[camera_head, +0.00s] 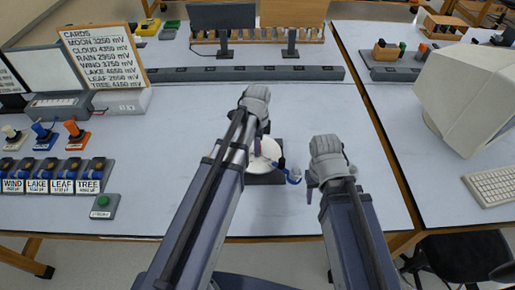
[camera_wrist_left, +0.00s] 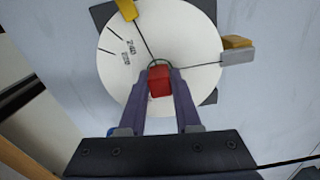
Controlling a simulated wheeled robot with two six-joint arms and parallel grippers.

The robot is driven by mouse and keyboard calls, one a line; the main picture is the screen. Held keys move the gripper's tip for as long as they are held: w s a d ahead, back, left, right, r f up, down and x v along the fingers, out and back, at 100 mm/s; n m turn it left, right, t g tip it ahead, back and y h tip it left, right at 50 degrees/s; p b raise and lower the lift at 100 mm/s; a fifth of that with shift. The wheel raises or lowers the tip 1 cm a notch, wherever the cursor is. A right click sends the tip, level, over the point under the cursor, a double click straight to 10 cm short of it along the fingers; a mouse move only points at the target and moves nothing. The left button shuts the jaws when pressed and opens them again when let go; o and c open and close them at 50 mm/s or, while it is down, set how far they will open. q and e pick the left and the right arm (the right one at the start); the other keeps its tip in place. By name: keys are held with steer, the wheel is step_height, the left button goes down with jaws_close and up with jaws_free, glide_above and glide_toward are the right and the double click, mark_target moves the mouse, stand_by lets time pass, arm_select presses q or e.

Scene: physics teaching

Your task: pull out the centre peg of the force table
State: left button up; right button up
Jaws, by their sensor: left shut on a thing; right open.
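The force table is a round white disc (camera_head: 271,149) on a dark base, near the middle of the bench. It also shows in the left wrist view (camera_wrist_left: 195,30), with dark marks and strings meeting at its centre. The centre peg (camera_wrist_left: 160,80) is a red block there. My left gripper (camera_wrist_left: 160,90) is shut on the peg, one finger on each side. A thin ring (camera_wrist_left: 158,63) shows just behind the peg; whether it touches the peg I cannot tell. In the head view the left gripper (camera_head: 257,147) hides the peg. My right gripper (camera_head: 311,188) is open and empty, right of the disc.
A yellow clamp (camera_wrist_left: 127,9) and a yellow-and-grey one (camera_wrist_left: 238,50) sit at the disc's rim. A blue clamp (camera_head: 293,176) lies close to my right gripper. Labelled switches (camera_head: 52,184) stand at left, a grey rail (camera_head: 220,74) behind. Bench right of the disc is mostly clear.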

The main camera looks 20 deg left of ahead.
arm_select(q)
jaws_close()
steer(key=shift+r+p, duration=0.8)
stand_by(0.5)
steer(key=shift+r+p, duration=1.55)
